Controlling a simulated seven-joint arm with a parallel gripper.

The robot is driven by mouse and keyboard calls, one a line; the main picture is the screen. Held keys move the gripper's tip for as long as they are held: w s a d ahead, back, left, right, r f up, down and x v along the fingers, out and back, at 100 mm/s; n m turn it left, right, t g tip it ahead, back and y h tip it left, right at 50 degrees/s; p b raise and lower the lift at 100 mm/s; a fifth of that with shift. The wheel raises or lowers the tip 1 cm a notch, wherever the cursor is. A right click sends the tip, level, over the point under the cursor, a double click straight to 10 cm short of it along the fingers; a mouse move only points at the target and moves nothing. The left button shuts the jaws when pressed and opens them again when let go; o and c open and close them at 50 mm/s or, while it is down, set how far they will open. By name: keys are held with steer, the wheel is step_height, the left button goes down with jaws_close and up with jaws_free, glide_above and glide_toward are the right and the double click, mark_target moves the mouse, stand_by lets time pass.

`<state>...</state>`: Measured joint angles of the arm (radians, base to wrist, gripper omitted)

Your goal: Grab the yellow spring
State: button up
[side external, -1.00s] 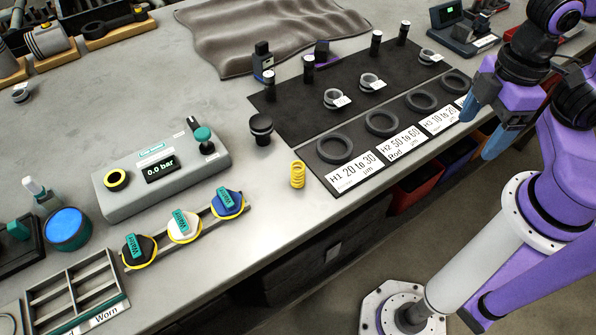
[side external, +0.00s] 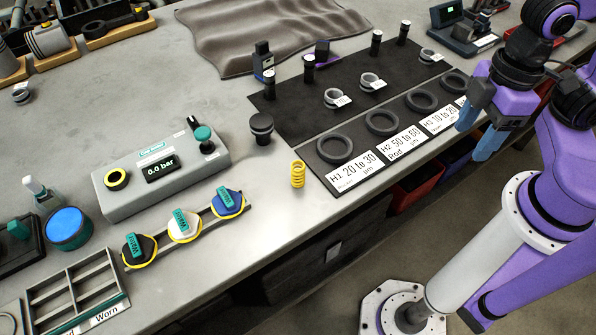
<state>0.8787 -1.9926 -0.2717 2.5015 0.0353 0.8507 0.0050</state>
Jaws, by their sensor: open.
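The yellow spring (side external: 298,174) stands upright on the grey bench near its front edge, just left of the black mat's near corner. My gripper (side external: 476,132) is at the right, over the front edge of the bench by the white label cards. Its two blue fingers point down and are apart, with nothing visible between them. It is well to the right of the spring and does not touch it.
A black mat (side external: 290,118) holds dark rings and small parts right of the spring. A black knob-topped part (side external: 262,128) stands behind the spring. A pressure box (side external: 160,170) and several capped valves (side external: 184,226) lie to its left. The bench in front of the spring is clear.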

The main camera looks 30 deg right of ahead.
steer(key=a+f+m+y, duration=0.1)
steer(key=a+f+y, duration=0.25)
steer(key=a, duration=0.55)
steer(key=m+t+y, duration=0.1)
steer(key=m+t, duration=0.5)
steer(key=t, duration=0.4)
glide_toward(304, 171)
steer(key=f, duration=0.1)
steer(key=a+f, duration=0.1)
steer(key=f, duration=0.1)
steer(key=w+a+f, duration=0.1)
steer(key=shift+f, duration=0.15)
steer(key=shift+w+d+r+t, duration=0.2)
steer(key=shift+w+t, duration=0.1)
steer(key=shift+t, duration=0.25)
steer(key=shift+w+d+r+t, duration=0.1)
steer(key=shift+w+r+t, duration=0.1)
steer(key=shift+w+t, duration=0.25)
steer(key=shift+w+a+m, duration=0.1)
steer(key=shift+w+m, duration=0.05)
steer(key=shift+m, duration=0.15)
steer(key=shift+x, duration=3.45)
steer(key=shift+a, duration=0.1)
steer(key=shift+y, duration=0.25)
steer(key=c, duration=1)
